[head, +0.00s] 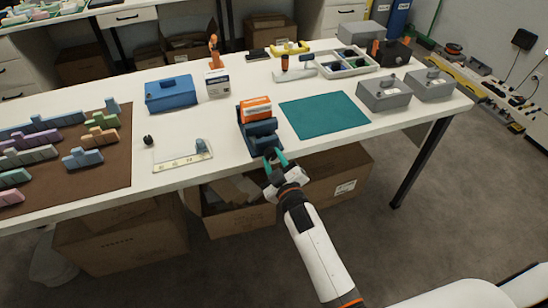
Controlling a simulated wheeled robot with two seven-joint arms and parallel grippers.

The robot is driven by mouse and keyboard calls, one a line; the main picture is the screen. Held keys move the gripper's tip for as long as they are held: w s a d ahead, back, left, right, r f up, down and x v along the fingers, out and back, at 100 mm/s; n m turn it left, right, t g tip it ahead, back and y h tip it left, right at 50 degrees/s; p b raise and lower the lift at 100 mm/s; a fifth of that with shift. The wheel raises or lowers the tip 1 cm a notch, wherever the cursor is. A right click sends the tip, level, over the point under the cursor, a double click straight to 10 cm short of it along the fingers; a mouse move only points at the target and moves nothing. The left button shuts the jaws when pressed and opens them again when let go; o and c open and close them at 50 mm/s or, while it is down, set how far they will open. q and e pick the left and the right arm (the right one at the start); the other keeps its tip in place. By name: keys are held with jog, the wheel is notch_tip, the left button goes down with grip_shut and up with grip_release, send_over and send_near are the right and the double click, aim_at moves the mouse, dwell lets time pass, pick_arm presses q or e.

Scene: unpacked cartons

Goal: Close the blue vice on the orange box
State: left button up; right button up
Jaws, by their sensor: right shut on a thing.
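The blue vice (263,129) stands near the front edge of the white table, a dark blue block with its jaws toward the back. The orange box (256,105), with a white band, sits upright in the vice between its jaws. Whether both jaws touch the box is too small to tell. My right gripper (275,158), with teal fingertips, is at the front end of the vice, shut on its front part, likely the handle, which the fingers hide. My left gripper is not in view.
A teal mat (324,115) lies right of the vice. Grey boxes (384,93) stand further right. A blue box (171,93) and a white carton (218,83) stand behind left. A small tray (183,155) lies left of the vice. Open cartons (240,218) stand under the table.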

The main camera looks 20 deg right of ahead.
jog(key=m+p, duration=0.1)
jog(key=m, duration=0.2)
jog(key=shift+m, duration=0.4)
jog(key=m+p, duration=0.1)
jog(key=m, duration=0.2)
jog(key=shift+p, duration=0.4)
jog(key=m+p, duration=0.1)
jog(key=m, duration=0.3)
jog(key=shift+f+m, duration=0.1)
jog(key=shift+m, duration=1.3)
jog(key=o, duration=1)
jog(key=shift+c, duration=0.2)
jog(key=s, duration=1.2)
jog(key=shift+d, duration=0.25)
